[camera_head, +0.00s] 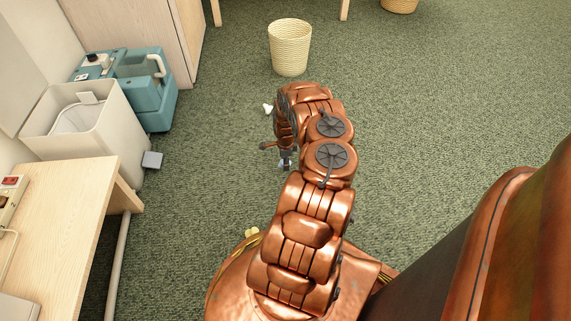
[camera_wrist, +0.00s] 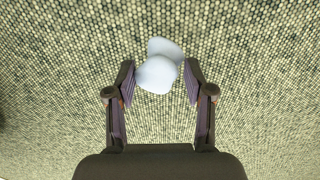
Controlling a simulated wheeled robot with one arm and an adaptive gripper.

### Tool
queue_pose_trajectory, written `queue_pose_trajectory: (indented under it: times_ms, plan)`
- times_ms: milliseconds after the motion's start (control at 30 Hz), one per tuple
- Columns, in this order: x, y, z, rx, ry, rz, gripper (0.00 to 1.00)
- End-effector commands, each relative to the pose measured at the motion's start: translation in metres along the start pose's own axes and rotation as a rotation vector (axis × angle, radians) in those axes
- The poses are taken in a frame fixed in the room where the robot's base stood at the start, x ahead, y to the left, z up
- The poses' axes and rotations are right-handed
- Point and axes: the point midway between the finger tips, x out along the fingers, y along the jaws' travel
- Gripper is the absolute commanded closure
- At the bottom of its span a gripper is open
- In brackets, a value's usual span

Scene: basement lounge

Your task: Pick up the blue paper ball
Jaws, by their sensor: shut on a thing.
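A pale bluish-white crumpled paper ball (camera_wrist: 156,75) sits between the two fingers of my gripper (camera_wrist: 160,69) in the wrist view. It shows as two rounded lumps, and I cannot tell whether they are one piece. My gripper is shut on it, fingers pointing down toward the carpet. In the head view the gripper hangs under my copper arm, mostly hidden, and a small bluish patch of the ball (camera_head: 284,165) shows below it. Its height above the floor is hard to tell.
A small white scrap (camera_head: 267,108) lies on the green carpet beyond my arm. A woven basket (camera_head: 290,50) stands farther back. At left are a white bin (camera_head: 75,135), a teal machine (camera_head: 147,90) and a wooden table (camera_head: 70,195). The carpet at right is clear.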

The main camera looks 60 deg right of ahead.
Motion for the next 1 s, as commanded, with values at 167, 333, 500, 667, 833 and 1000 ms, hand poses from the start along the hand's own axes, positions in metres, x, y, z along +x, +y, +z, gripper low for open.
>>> queue_pose_trajectory:
  times_ms: [167,333,500,667,833,1000]
  plan:
    - [-0.012,0.018,0.005,-0.002,0.001,0.004,0.61]
    - [-0.014,0.042,0.012,-0.002,0.001,0.005,0.61]
    - [-0.018,0.07,0.02,-0.001,0.001,0.006,0.61]
    - [-0.023,0.1,0.028,-0.001,0.0,0.009,0.61]
    - [-0.027,0.129,0.036,0.001,0.0,0.007,0.61]
    - [-0.026,0.142,0.04,0.0,-0.002,0.005,0.61]
